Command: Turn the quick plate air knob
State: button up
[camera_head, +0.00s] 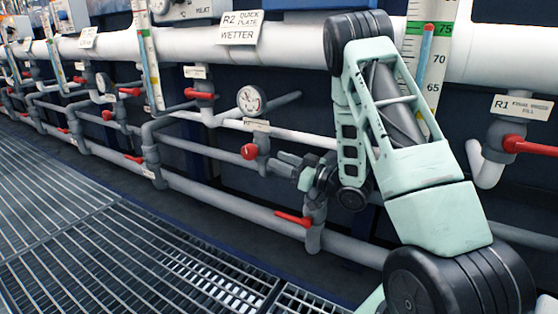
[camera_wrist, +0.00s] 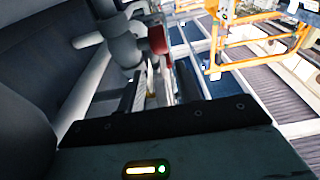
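A small round red knob (camera_head: 249,151) sits on a grey pipe fitting below a dial gauge and a small label (camera_head: 257,125), whose text is too small to read. In the wrist view a red knob (camera_wrist: 157,40) shows just beyond my fingertips, beside a grey pipe. My gripper (camera_head: 281,163) is just right of the knob in the head view, pointing left at it and apart from it. My gripper also shows in the wrist view (camera_wrist: 160,82), with two fingers apart and nothing seen between them.
A round gauge (camera_head: 250,99) is above the knob. Red lever handles (camera_head: 294,218), (camera_head: 199,94) and (camera_head: 530,146) stick out from nearby pipes. A large white pipe (camera_head: 290,45) runs above. Metal grating (camera_head: 110,240) covers the floor at left. An orange frame (camera_wrist: 255,40) shows in the wrist view.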

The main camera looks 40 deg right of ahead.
jog(key=g+h+p, duration=0.2)
jog(key=g+p, duration=0.2)
jog(key=g, duration=0.2)
send_near(252, 146)
jog(key=b+x, duration=0.5)
jog(key=x, duration=0.4)
jog(key=shift+w+a+f+b, duration=0.1)
jog(key=shift+w+f+b, duration=0.15)
jog(key=shift+b, duration=0.15)
jog(key=shift+w+a+f, duration=0.15)
jog(key=shift+w+a, duration=0.05)
jog(key=shift+w, duration=0.45)
jog(key=shift+b, duration=0.35)
jog(key=c, duration=0.7)
